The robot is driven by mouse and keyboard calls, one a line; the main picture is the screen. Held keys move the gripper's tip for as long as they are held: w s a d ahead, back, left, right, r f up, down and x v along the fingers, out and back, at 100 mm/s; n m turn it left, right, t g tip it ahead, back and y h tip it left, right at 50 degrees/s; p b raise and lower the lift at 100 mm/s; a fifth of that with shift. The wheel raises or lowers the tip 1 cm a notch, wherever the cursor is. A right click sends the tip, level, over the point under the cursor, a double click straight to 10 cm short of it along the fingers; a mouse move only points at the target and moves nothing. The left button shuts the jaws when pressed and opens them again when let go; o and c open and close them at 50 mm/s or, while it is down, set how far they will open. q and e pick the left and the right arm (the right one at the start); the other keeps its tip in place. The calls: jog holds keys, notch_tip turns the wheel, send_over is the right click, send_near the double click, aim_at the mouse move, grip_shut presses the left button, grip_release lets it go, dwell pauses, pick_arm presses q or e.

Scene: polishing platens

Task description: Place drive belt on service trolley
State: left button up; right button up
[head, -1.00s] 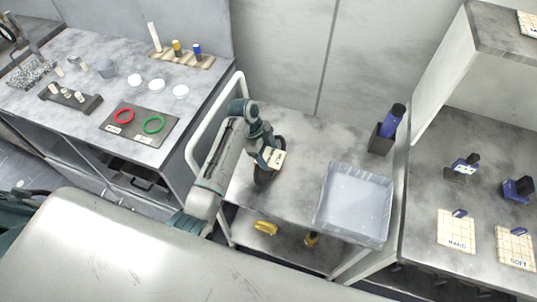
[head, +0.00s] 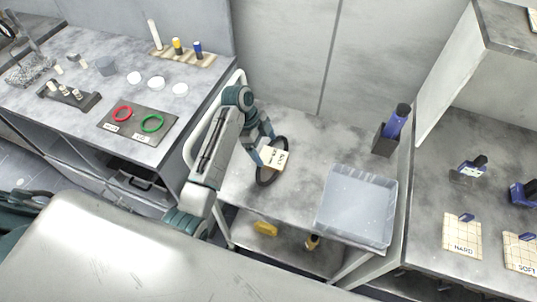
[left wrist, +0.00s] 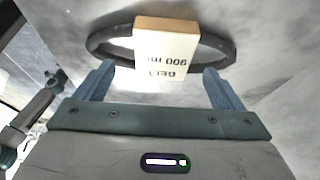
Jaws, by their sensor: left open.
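The drive belt (head: 266,184) is a black ring with a cream block-like label on it, on the grey top of the service trolley (head: 300,135). My right gripper is not in view.
A clear tray (head: 355,207) sits on the trolley's right side, with a blue bottle (head: 395,124) in a dark holder behind it. Yellow items (head: 265,228) are on the lower shelf. A bench with red and green rings (head: 122,114) stands left. The trolley's back middle is clear.

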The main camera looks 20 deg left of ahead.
pick_arm(q)
jog(key=v, duration=0.7)
jog(key=shift+r+p, duration=0.4)
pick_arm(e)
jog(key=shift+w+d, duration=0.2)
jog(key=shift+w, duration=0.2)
pick_arm(q)
jog(key=shift+a+f, duration=0.1)
